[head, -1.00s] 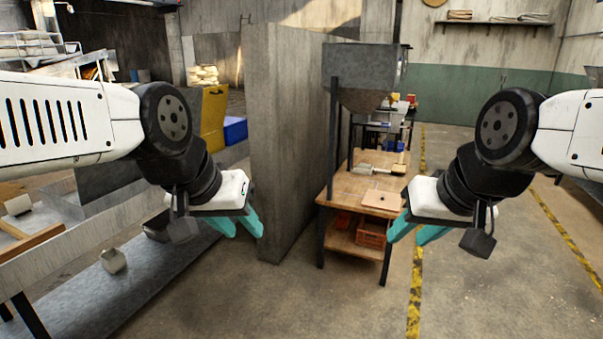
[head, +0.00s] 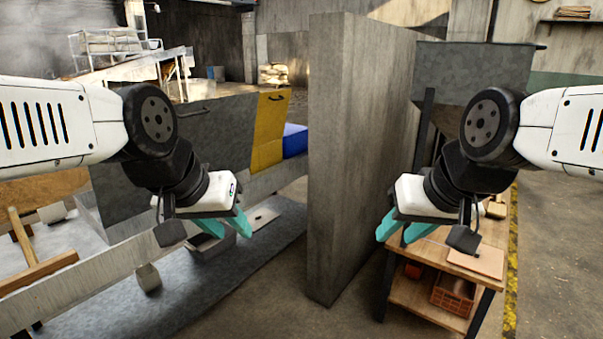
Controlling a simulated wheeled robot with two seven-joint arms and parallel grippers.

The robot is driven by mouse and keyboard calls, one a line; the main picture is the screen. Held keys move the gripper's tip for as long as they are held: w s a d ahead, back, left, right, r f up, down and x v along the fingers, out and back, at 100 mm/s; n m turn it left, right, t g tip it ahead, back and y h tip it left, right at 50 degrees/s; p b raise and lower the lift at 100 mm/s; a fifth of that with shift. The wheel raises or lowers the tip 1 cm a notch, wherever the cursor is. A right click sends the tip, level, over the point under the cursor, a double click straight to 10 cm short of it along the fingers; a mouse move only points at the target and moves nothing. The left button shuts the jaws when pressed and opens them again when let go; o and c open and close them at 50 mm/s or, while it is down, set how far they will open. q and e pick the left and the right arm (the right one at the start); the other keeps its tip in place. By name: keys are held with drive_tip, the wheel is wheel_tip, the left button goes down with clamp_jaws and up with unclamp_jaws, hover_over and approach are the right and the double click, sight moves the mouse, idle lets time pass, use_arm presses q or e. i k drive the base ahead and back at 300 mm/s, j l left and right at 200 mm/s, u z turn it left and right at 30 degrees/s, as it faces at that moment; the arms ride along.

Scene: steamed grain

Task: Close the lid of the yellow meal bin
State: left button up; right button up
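The yellow meal bin (head: 265,155) stands in the row of bins left of the concrete wall, some way beyond my arms. Its yellow lid (head: 270,115), with a dark handle near the top edge, appears to stand raised; its hinge is hard to make out. My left gripper (head: 226,226) is in front of and below the bin in the picture, apart from it, open and empty. My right gripper (head: 402,231) is right of the wall, in front of the wooden table, also open and empty.
A concrete partition wall (head: 345,150) stands between my grippers, just right of the bins. A blue bin (head: 294,139) and a grey bin panel (head: 215,125) flank the yellow one. A wooden table (head: 462,250) stands at the right. A wooden-handled tool (head: 40,270) lies at the left.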

sight(273, 111)
drive_tip(key=i+j, duration=0.45)
drive_tip(key=j, duration=0.25)
drive_tip(key=i+j, duration=0.25)
drive_tip(key=i+j+z, duration=0.1)
drive_tip(key=i+j, duration=0.15)
drive_tip(key=j, duration=0.2)
drive_tip(key=i+j+z, duration=0.2)
drive_tip(key=i+j, duration=0.2)
drive_tip(key=i, duration=0.05)
